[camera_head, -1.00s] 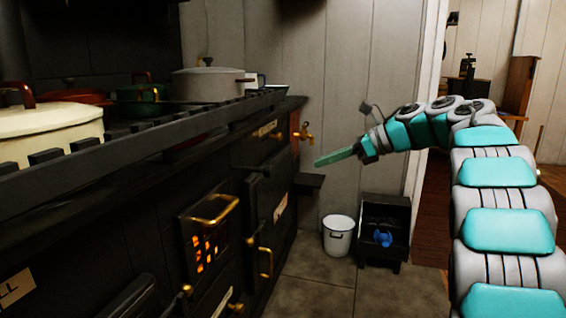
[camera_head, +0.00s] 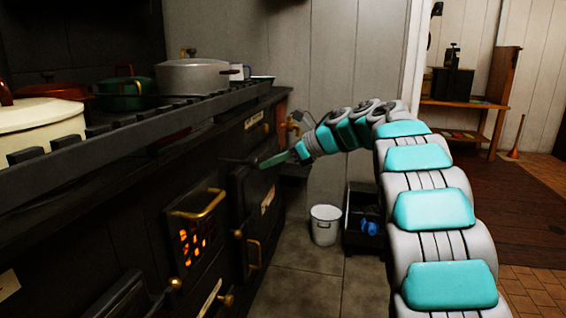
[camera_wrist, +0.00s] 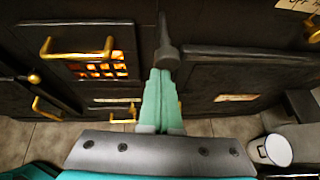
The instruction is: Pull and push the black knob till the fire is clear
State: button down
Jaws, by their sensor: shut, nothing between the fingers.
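The black knob (camera_wrist: 167,50) sticks out from the stove front in the wrist view, just beyond my fingertips. My gripper (camera_wrist: 162,74) is shut and empty, its green fingers pointing at the knob; I cannot tell whether they touch it. In the head view my gripper (camera_head: 262,163) is at the stove front, beside the upper edge of a dark door, and the knob is hard to make out there. The fire glows orange behind a small grate (camera_head: 193,242) with a brass handle, left of my gripper. The grate (camera_wrist: 100,68) also shows in the wrist view.
Pots stand on the stove top behind a black rail (camera_head: 130,128). Brass handles (camera_head: 254,250) stick out from the stove doors. A white bucket (camera_head: 325,226) and a dark bin (camera_head: 361,225) stand on the floor. The tiled floor before the stove is clear.

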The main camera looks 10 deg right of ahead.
aim_at(250, 163)
jog(key=shift+w+a, duration=0.1)
jog(key=shift+a, duration=0.15)
jog(key=w+a, duration=0.2)
jog(key=a, duration=0.5)
jog(key=shift+w, duration=0.25)
jog(key=shift+b, duration=0.3)
